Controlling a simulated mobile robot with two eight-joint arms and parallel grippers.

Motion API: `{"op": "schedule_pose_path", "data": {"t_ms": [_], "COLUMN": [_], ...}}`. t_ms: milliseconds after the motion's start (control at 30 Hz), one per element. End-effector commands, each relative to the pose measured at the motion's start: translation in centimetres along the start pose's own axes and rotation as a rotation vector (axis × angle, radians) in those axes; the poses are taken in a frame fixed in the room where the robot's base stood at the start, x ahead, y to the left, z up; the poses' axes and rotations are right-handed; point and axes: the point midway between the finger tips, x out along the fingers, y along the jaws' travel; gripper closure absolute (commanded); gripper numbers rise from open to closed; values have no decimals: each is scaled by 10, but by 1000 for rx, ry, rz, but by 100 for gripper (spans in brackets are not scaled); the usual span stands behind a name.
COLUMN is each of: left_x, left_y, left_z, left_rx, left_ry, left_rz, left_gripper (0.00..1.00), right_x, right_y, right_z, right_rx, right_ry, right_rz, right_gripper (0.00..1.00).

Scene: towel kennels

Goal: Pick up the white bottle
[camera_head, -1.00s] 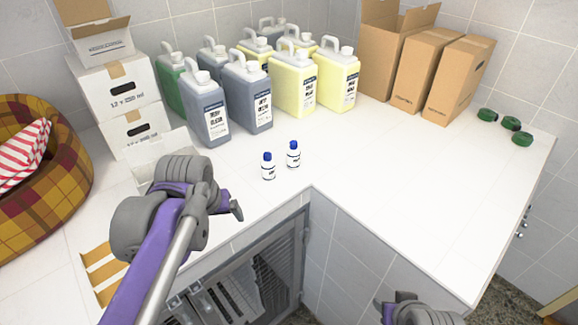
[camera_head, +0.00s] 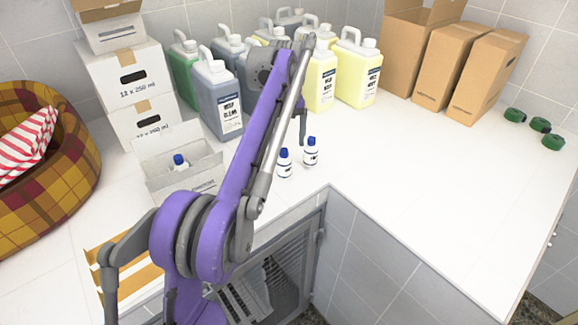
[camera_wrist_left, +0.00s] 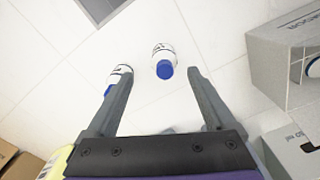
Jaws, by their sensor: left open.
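Two small white bottles with blue caps stand upright on the white counter, a left one (camera_head: 284,164) and a right one (camera_head: 310,152). A third blue-capped bottle (camera_head: 180,162) shows inside an open white box. My left gripper (camera_head: 302,138) is above and behind the two counter bottles, partly hidden by my arm. In the left wrist view, the open jaws (camera_wrist_left: 161,72) point at the counter. One bottle (camera_wrist_left: 163,58) lies between the finger lines, just beyond the tips. The other bottle (camera_wrist_left: 117,77) is partly covered by the left finger. Neither is held.
The open white box (camera_head: 185,180) stands left of the bottles. Large grey and yellow jugs (camera_head: 357,75) crowd behind my arm. Brown cartons (camera_head: 487,75) and green rolls (camera_head: 540,125) are at the right. The counter right of the bottles is clear.

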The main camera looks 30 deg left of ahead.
Motion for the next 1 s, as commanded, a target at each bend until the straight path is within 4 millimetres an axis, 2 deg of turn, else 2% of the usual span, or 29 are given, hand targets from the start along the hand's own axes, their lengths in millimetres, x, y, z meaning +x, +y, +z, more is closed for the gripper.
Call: {"op": "schedule_pose_path", "data": {"t_ms": [33,267,600,867,900,1000], "left_x": [11,28,73,76,76,76], "left_y": [0,-1,-6,-6,-6,-6], "left_z": [0,0,-4,-4,-4,-4], "left_rx": [1,1,3,2,2,2], "left_ry": [-1,1,1,1,1,1], "left_rz": [-1,0,1,1,1,1], "left_gripper": [12,12,12,12,14,32], "right_x": [3,5,8,8,8,8], "right_y": [0,0,0,0,0,0], "right_z": [4,6,10,10,10,10], "right_rx": [0,0,0,0,0,0], "right_ry": [-3,-6,-9,-9,-9,-9], "right_rz": [0,0,0,0,0,0], "right_gripper": [50,50,50,50,50,50]}}
